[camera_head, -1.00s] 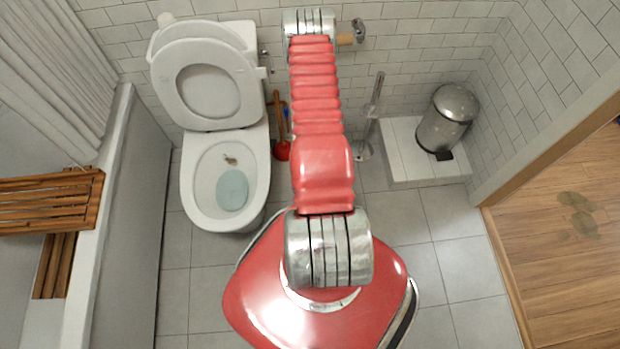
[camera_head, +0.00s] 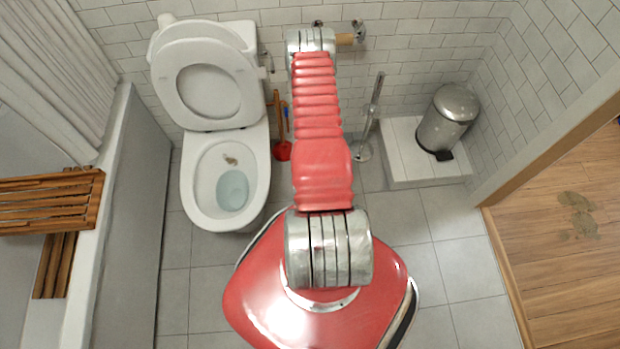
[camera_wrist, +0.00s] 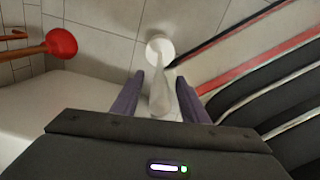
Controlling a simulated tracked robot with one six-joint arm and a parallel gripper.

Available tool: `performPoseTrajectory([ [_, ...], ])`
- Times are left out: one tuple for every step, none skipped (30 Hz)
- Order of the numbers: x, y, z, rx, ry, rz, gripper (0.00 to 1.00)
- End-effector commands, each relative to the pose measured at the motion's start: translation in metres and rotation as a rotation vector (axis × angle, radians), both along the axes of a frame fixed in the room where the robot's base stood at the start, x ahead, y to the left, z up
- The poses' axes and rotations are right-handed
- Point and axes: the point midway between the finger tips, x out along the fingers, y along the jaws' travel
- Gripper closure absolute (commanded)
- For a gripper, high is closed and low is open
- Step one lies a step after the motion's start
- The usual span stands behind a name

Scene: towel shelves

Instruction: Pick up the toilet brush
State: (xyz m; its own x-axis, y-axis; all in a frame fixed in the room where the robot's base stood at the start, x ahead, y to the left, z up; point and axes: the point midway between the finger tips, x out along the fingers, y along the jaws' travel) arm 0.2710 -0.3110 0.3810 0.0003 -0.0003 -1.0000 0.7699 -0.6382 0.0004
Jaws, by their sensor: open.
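In the wrist view the brush (camera_wrist: 160,98) appears as a pale handle rising toward the camera from a white round base (camera_wrist: 160,48). My gripper (camera_wrist: 160,77) is open, with one dark finger on each side of the handle in that view. I cannot tell how deep the handle sits between the fingers or whether they touch it. My gripper is hidden behind my arm in the head view.
A red plunger (camera_head: 283,151) stands between the toilet (camera_head: 191,196) and my arm; it also shows in the wrist view (camera_wrist: 62,43). A metal pedal bin (camera_head: 447,119) stands on a tiled ledge (camera_head: 412,172) right of the brush. Floor in front of the ledge is clear.

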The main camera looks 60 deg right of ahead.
Motion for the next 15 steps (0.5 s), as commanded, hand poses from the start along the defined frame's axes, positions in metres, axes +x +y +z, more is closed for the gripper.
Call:
performPoseTrajectory([
  [0.0, 0.0, 0.0001, 0.0, 0.0, 0.0, 0.6],
  [0.0, 0.0, 0.0001, 0.0, 0.0, 0.0, 0.6],
  [0.0, 0.0, 0.0001, 0.0, 0.0, 0.0, 0.6],
  [-0.0001, -0.0001, 0.0001, 0.0, 0.0, 0.0, 0.6],
  [-0.0001, -0.0001, 0.0001, 0.0, 0.0, 0.0, 0.61],
  [-0.0001, -0.0001, 0.0001, 0.0, 0.0, 0.0, 0.64],
  [-0.0001, -0.0001, 0.0001, 0.0, 0.0, 0.0, 0.66],
  [-0.0001, -0.0001, 0.0001, 0.0, 0.0, 0.0, 0.68],
  [-0.0001, -0.0001, 0.0001, 0.0, 0.0, 0.0, 0.71],
  [-0.0001, -0.0001, 0.0001, 0.0, 0.0, 0.0, 0.73],
  [-0.0001, 0.0, 0.0001, 0.0, 0.0, 0.0, 0.75],
  [-0.0001, 0.0, 0.0001, 0.0, 0.0, 0.0, 0.78],
  [-0.0001, 0.0, 0.0001, 0.0, 0.0, 0.0, 0.8],
  [-0.0001, 0.0, 0.0001, 0.0, 0.0, 0.0, 0.82],
  [-0.0001, 0.0, 0.0001, 0.0, 0.0, 0.0, 0.85],
])
